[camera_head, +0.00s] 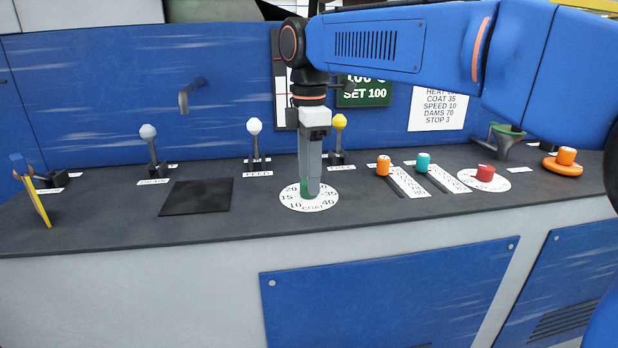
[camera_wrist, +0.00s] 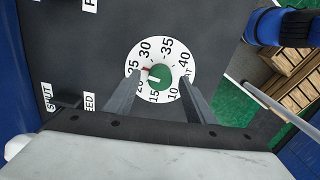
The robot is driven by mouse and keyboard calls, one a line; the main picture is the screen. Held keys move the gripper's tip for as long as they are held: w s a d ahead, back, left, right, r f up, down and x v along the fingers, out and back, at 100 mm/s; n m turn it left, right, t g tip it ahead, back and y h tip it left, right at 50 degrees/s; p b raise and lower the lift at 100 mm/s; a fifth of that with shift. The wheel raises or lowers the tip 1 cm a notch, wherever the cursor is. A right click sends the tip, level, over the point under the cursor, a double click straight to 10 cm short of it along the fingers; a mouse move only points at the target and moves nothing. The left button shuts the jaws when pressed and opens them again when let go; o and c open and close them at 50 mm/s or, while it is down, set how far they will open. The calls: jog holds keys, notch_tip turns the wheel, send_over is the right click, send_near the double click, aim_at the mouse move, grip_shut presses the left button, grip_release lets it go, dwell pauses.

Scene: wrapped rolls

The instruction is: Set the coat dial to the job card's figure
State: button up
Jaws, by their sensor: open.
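The coat dial is a white disc (camera_head: 291,205) lettered COAT with a green knob (camera_wrist: 160,76) at its centre. In the wrist view the disc (camera_wrist: 166,51) carries figures from 10 to 40. My gripper (camera_head: 312,192) is over the dial, pointing down. In the wrist view its fingers (camera_wrist: 162,80) are open, one on each side of the knob; I cannot tell whether they touch it. The job card (camera_head: 438,108) reads COAT 35, with its top partly hidden by my arm.
Levers with a grey knob (camera_head: 148,131), white knob (camera_head: 254,126) and yellow knob (camera_head: 339,121) stand left of and behind the dial. Orange (camera_head: 383,168) and teal (camera_head: 423,161) sliders and a red knob (camera_head: 485,173) are to its right. A green display (camera_head: 365,96) reads SET 100.

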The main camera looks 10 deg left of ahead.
jog(key=shift+f, duration=0.65)
jog(key=c, duration=1.1)
jog(key=shift+o, duration=0.2)
